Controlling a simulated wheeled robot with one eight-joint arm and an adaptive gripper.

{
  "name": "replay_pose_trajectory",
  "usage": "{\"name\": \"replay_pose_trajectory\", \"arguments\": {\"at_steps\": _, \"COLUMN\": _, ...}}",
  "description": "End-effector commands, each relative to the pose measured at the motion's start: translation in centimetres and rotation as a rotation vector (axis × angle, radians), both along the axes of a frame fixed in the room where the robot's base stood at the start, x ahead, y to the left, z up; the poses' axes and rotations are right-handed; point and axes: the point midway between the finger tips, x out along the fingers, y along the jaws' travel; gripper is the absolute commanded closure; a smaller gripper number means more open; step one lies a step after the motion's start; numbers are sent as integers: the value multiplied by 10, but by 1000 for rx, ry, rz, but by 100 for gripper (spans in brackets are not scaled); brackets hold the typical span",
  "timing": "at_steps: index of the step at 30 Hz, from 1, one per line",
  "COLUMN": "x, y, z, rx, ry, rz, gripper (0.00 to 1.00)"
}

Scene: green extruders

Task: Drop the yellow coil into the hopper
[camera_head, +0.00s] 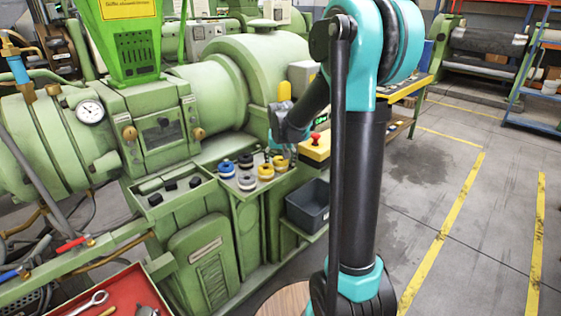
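Small coils stand on a grey tray-like top (254,195) on the green machine. A yellow coil (265,172) is near its front right. Another yellow coil (280,163) sits just behind and to the right, close under my gripper (281,148). My gripper points down over the back right of this top. Its fingers are small and dark here, so I cannot tell whether they are open or shut, or touching a coil. The green hopper (135,62) rises at the upper left on the machine, with a yellow label; its opening is not visible.
A blue coil (226,168) and a white coil (246,181) stand beside the yellow ones. A yellow box with a red button (316,148) is right of my gripper. A dark bin (308,205) sits below. A red tool tray (115,295) is at lower left. The right floor is clear.

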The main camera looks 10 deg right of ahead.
Motion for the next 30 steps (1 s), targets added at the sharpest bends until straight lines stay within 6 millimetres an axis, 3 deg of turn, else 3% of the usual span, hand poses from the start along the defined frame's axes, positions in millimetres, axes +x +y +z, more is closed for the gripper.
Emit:
{"name": "replay_pose_trajectory", "arguments": {"at_steps": 11, "x": -1, "y": 0, "z": 6, "rx": 0, "ry": 0, "rz": 0, "gripper": 29}}
{"name": "replay_pose_trajectory", "arguments": {"at_steps": 30, "x": -42, "y": 6, "z": 103, "rx": 0, "ry": 0, "rz": 1, "gripper": 29}}
